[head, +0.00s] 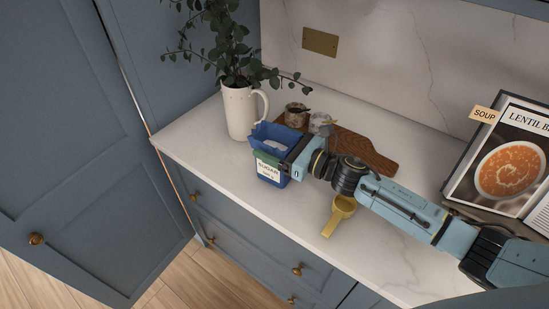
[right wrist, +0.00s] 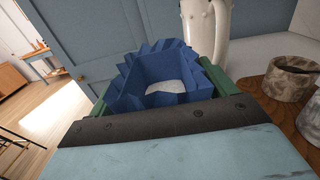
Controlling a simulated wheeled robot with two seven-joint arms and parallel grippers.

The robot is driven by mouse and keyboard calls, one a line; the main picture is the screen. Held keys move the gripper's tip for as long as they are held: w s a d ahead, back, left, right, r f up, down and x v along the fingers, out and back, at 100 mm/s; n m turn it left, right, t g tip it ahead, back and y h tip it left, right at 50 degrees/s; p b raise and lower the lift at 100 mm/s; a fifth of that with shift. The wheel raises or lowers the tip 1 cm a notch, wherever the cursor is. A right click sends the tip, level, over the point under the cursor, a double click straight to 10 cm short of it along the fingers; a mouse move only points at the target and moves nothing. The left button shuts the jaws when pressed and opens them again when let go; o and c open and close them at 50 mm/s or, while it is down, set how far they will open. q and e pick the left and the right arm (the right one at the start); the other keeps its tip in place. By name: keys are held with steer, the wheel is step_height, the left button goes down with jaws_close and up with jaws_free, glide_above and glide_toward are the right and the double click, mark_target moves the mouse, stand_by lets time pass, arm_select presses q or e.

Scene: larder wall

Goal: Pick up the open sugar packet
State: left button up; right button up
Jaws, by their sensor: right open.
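The open sugar packet (head: 272,172) is blue with a white label and stands upright near the counter's left front edge. Its jagged top is open, and white sugar shows inside it in the right wrist view (right wrist: 165,87). My right gripper (head: 277,157) reaches in from the right and is open, with its green fingers on either side of the packet. In the right wrist view the packet sits between the two fingers (right wrist: 160,88). I cannot tell whether either finger touches it. My left gripper is not in view.
A white jug (head: 240,112) with leafy stems stands just behind the packet. Small stone pots (head: 296,116) and a wooden board (head: 372,152) lie behind my arm. A yellow scoop (head: 342,212) lies in front of it. A recipe book (head: 490,150) stands at right.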

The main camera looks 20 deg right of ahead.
steer(key=shift+w+a, duration=0.15)
steer(key=shift+w, duration=0.05)
steer(key=c, duration=1.6)
steer(key=shift+c, duration=0.5)
steer(key=shift+r, duration=0.15)
